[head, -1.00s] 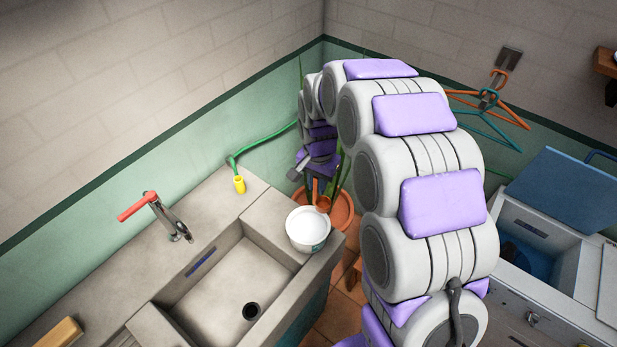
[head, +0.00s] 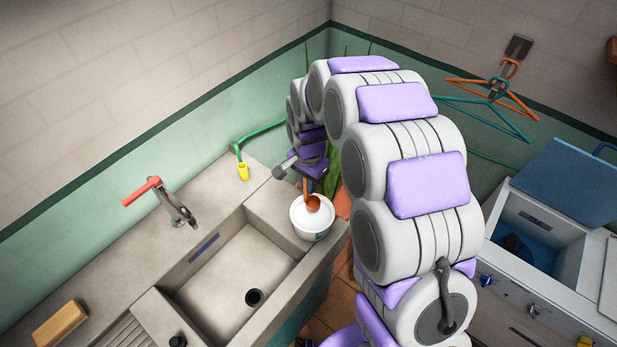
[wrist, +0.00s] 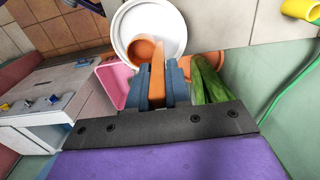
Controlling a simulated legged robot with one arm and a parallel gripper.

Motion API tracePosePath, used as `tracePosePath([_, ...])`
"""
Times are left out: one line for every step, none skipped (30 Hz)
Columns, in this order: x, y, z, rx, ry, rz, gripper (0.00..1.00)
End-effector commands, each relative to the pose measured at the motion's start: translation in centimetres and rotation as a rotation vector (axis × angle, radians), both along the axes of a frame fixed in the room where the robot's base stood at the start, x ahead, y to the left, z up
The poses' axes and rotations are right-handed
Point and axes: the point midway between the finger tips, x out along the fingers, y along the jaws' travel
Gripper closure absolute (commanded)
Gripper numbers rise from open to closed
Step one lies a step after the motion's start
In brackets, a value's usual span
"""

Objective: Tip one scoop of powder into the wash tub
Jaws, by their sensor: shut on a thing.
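My gripper (head: 306,181) is shut on the handle of an orange-brown scoop (head: 313,203), which points down. In the head view the scoop's bowl overlaps the mouth of a white powder bucket (head: 312,229) on the counter corner by the sink. In the wrist view the scoop handle (wrist: 157,72) stands between the fingers, with its bowl against the bucket's white inside (wrist: 126,38). I cannot tell whether the bowl touches the powder or holds any. The washing machine (head: 535,285) stands at the right with its blue lid up; its open wash tub (head: 515,243) is partly visible.
The concrete sink (head: 235,275) with a red-handled tap (head: 172,205) lies left of the bucket. A green hose with yellow end (head: 243,172) lies behind. A green plant (wrist: 208,85) and pink basin (wrist: 114,82) show near my gripper. Hangers (head: 492,95) hang on the wall.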

Motion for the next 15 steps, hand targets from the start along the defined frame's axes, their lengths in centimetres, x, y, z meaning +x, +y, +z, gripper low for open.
tracePosePath([0.0,-0.1,-0.6,0.001,0.001,0.0,1.0])
tracePosePath([0.0,-0.1,-0.9,0.001,0.0,0.0,1.0])
tracePosePath([0.0,-0.2,-1.2,0.002,0.0,0.0,1.0])
tracePosePath([0.0,-0.2,-1.5,0.002,0.0,0.0,1.0])
tracePosePath([0.0,-0.2,-1.7,0.002,-0.002,0.0,1.0])
tracePosePath([0.0,-0.2,-2.1,0.002,-0.002,0.001,1.0])
tracePosePath([0.0,-0.2,-2.3,0.002,-0.002,0.001,1.0])
tracePosePath([0.0,-0.2,-2.6,0.002,-0.001,0.001,1.0])
tracePosePath([0.0,-0.2,-2.9,0.001,-0.001,0.0,1.0])
tracePosePath([0.0,-0.2,-3.2,0.0,0.0,0.0,1.0])
tracePosePath([0.0,-0.2,-3.5,0.0,0.0,0.0,1.0])
tracePosePath([0.0,-0.1,-3.9,0.0,0.001,0.0,1.0])
tracePosePath([0.0,-0.1,-4.1,-0.001,0.002,0.0,1.0])
tracePosePath([0.0,0.0,-4.4,-0.002,0.003,0.0,1.0])
tracePosePath([0.0,0.0,-4.8,-0.002,0.002,0.0,1.0])
